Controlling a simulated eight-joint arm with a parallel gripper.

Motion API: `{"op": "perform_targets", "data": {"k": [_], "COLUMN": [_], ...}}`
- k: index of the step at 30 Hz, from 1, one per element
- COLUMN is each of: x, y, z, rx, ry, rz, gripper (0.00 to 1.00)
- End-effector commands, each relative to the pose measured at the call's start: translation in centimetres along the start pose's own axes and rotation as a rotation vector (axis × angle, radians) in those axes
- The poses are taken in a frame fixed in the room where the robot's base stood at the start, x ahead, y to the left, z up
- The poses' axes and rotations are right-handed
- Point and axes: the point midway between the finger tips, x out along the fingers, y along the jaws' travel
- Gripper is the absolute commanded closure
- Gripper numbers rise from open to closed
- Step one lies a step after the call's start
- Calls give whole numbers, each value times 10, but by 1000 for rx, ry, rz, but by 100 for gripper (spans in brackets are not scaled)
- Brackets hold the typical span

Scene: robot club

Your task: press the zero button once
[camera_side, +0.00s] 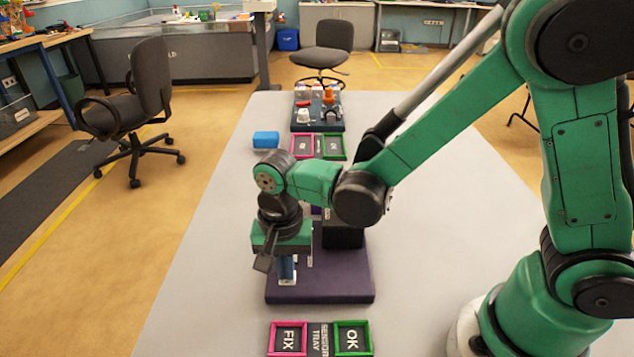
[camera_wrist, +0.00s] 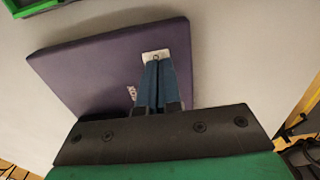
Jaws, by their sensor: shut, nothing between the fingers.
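A purple base (camera_side: 320,291) lies on the grey table and also fills much of the wrist view (camera_wrist: 95,65). A small white square plate (camera_wrist: 147,55) with a dark round mark sits on it; this looks like the zero button's place, but the button itself is mostly hidden by my fingers. My gripper (camera_side: 287,280) points down over the left part of the base. Its blue fingers (camera_wrist: 157,64) are shut and empty, with their tips at the white plate. I cannot tell whether they touch it.
A black block (camera_side: 343,236) stands on the base, right of my gripper. A pink FIX frame (camera_side: 272,338) and a green OK frame (camera_side: 369,338) lie in front. A blue block (camera_side: 266,139) and another dark base (camera_side: 298,126) with small parts are farther back. The table's left side is clear.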

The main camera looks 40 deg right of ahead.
Motion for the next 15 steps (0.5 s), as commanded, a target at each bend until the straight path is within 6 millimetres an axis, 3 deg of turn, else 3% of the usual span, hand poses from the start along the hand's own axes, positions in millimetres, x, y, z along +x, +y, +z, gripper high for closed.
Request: {"op": "perform_targets", "data": {"k": [5, 15], "x": [-20, -87], "y": [0, 0], "z": [0, 0], "rx": [1, 0], "ry": [1, 0], "rz": [-2, 0], "gripper": [100, 100]}}
